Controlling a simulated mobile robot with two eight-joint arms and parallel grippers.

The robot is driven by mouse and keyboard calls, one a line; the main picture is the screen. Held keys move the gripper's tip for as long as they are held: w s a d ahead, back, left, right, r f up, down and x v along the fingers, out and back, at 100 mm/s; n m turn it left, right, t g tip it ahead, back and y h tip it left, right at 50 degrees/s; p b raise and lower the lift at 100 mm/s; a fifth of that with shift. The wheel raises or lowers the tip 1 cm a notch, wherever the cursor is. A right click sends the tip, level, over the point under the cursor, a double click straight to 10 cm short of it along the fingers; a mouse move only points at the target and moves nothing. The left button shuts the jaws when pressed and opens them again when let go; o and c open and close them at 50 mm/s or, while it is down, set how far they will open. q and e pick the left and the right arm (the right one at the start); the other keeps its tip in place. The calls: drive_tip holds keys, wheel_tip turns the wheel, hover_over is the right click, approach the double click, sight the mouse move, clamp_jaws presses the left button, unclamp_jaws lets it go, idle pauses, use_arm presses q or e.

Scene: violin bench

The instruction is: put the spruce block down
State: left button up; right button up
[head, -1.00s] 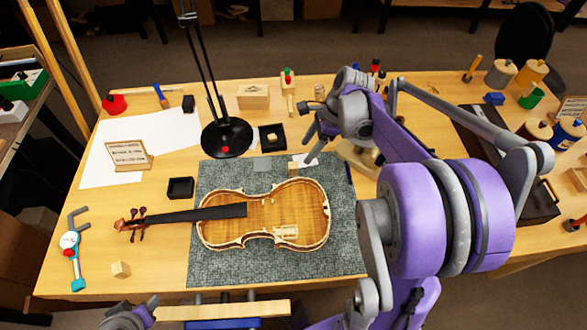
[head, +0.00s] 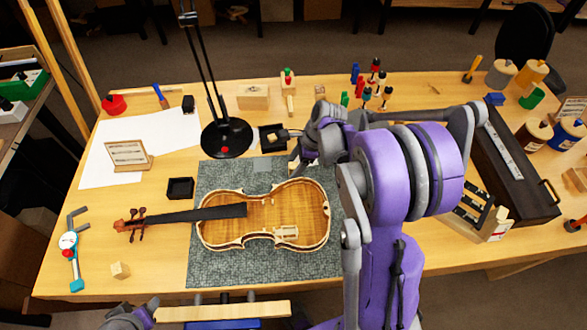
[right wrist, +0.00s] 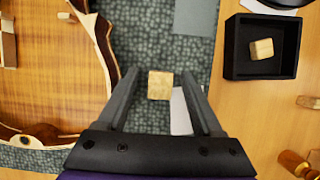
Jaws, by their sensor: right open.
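A small pale wooden block, which looks like the spruce block (right wrist: 160,85), sits between the fingers of my right gripper (right wrist: 154,92) in the right wrist view. The fingers stand apart with a gap on each side of the block. The block appears to rest on the grey-green mat (right wrist: 152,118), close to the violin body's edge. My left gripper is out of view; only part of my left arm shows at the bottom edge.
The open violin (head: 310,215) lies left of the gripper on the mat. A black tray (right wrist: 232,48) holding another small block (right wrist: 262,49) is close by, with the lamp base (head: 226,140) beside it. Several small bottles (head: 375,85) stand behind my right arm.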

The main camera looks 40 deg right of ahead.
clamp_jaws()
idle(0.3)
